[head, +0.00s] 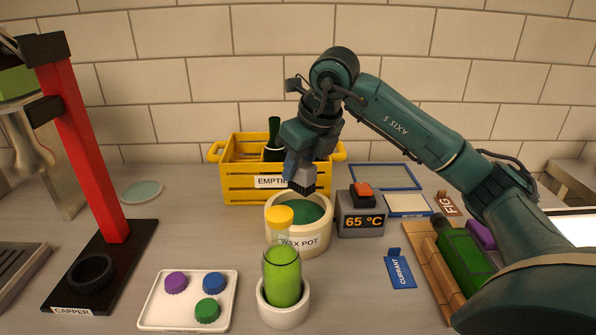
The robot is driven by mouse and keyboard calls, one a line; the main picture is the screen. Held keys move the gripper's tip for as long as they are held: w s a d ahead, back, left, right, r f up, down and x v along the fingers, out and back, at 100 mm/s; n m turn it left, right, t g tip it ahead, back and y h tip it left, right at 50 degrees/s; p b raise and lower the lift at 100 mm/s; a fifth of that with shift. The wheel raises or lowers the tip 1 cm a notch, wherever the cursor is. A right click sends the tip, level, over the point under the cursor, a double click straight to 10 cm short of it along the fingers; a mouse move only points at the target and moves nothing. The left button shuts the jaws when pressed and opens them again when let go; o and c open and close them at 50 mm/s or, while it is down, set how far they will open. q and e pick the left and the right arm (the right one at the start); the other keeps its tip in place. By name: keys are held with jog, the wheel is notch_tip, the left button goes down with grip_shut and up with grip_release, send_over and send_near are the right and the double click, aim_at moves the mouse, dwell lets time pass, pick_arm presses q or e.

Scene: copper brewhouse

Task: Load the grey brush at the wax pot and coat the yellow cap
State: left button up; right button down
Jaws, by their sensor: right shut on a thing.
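My right gripper (298,168) is shut on the grey brush (304,176). The brush points down with dark bristles at its lower end, over the back of the wax pot (314,244). The pot is a cream round tub with dark green wax inside. I cannot tell whether the bristles touch the wax. The yellow cap (279,216) sits on the neck of an upright bright green bottle (282,278), in front of the pot. The bottle stands in a white round holder (284,315). My left gripper is not in view.
A yellow crate (230,184) stands behind the pot, and a heater box (361,222) reading 65 °C to its right. A white tray (155,319) holds purple, blue and green caps. A red capper (84,150) stands left. A dark green bottle (466,258) lies on a wooden rack at right.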

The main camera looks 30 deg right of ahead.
aim_at(296, 180)
jog(key=shift+w, duration=0.25)
jog(key=shift+w+a+f+b, duration=0.1)
jog(key=shift+f+b, duration=0.45)
jog(key=shift+b, duration=0.05)
notch_tip(296, 180, down, 2)
jog(key=shift+f+b, duration=0.1)
jog(key=shift+b, duration=0.75)
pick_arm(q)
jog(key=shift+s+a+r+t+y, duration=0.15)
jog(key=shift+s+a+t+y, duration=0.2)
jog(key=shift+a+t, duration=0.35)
pick_arm(e)
jog(key=shift+f, duration=0.25)
pick_arm(q)
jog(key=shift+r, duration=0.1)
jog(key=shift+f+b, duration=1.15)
jog(key=shift+b, duration=0.2)
pick_arm(e)
jog(key=shift+f, duration=1.5)
jog(key=c, duration=1)
grip_release()
jog(key=c, duration=0.3)
jog(key=shift+c, duration=0.2)
